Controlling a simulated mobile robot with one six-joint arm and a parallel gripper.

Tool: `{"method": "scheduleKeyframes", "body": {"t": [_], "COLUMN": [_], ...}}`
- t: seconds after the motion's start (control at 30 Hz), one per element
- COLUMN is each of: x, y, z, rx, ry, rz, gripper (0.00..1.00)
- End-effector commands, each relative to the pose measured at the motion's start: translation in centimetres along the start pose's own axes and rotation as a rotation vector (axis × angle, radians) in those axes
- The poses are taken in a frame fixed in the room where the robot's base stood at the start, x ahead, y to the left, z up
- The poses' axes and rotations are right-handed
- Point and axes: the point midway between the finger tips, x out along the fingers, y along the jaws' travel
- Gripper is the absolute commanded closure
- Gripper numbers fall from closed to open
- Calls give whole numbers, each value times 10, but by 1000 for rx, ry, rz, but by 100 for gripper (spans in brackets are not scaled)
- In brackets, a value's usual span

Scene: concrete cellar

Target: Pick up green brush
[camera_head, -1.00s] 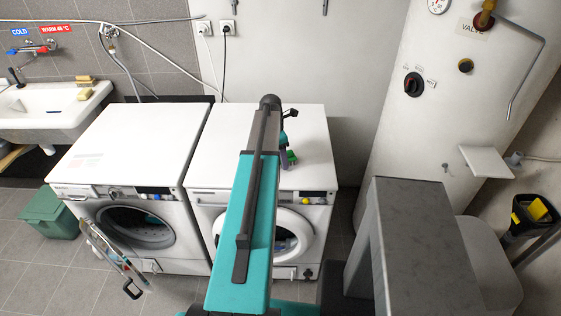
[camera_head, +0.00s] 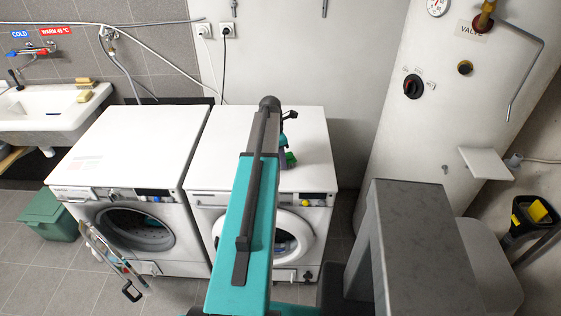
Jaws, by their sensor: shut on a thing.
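The green brush (camera_head: 291,158) is at my gripper (camera_head: 286,152), over the top of the right washing machine (camera_head: 312,135). Only a small green part of the brush shows, just right of my teal arm. My gripper is shut on it, though the arm hides most of the jaws. I cannot tell whether the brush touches the machine top.
A second washing machine (camera_head: 140,140) stands to the left, its top clear. A sink (camera_head: 50,115) with sponges is at the far left, and a green bin (camera_head: 50,215) is on the floor. A white boiler (camera_head: 440,110) and a grey block (camera_head: 430,240) stand to the right.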

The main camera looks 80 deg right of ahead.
Motion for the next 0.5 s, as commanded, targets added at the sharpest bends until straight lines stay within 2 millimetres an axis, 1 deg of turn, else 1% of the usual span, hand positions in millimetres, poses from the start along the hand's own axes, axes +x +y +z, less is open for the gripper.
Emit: {"method": "scheduleKeyframes", "body": {"t": [0.27, 0.5], "x": [-10, -28], "y": [0, 1], "z": [2, 5], "rx": [0, 0], "ry": [-1, -1], "rz": [2, 2], "gripper": [92, 92]}}
